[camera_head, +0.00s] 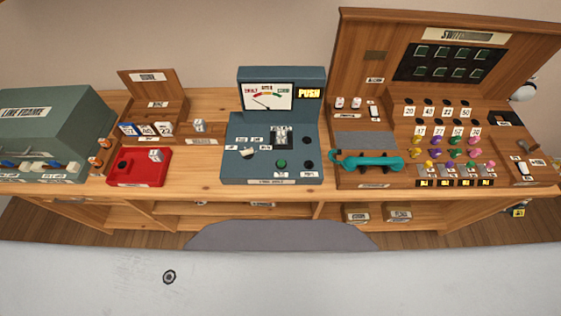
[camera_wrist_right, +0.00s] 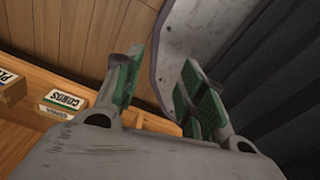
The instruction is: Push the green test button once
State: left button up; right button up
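The green test button (camera_head: 281,164) sits on the sloped front panel of the blue-grey test console (camera_head: 236,172) in the middle of the desk. The console has a dial meter (camera_head: 268,97) and a lit PUSH sign (camera_head: 309,94) at its top. A black button (camera_head: 308,165) is to the right of the green one. Nothing touches the green button in the head view. My right gripper (camera_wrist_right: 160,88) shows in the right wrist view, with its green-padded fingers apart and nothing between them. It is low, near the desk's lower shelves. My left gripper is not in view.
A teal handset (camera_head: 366,160) lies on the wooden switchboard (camera_head: 465,95) right of the console. A red box (camera_head: 139,168) and a grey-green line frame box (camera_head: 50,130) stand left. A cords box (camera_wrist_right: 66,103) is beside my right gripper.

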jog(key=shift+w, duration=0.35)
jog(key=shift+c, duration=0.4)
grip_shut()
jog(key=shift+d, duration=0.1)
dwell(0.8)
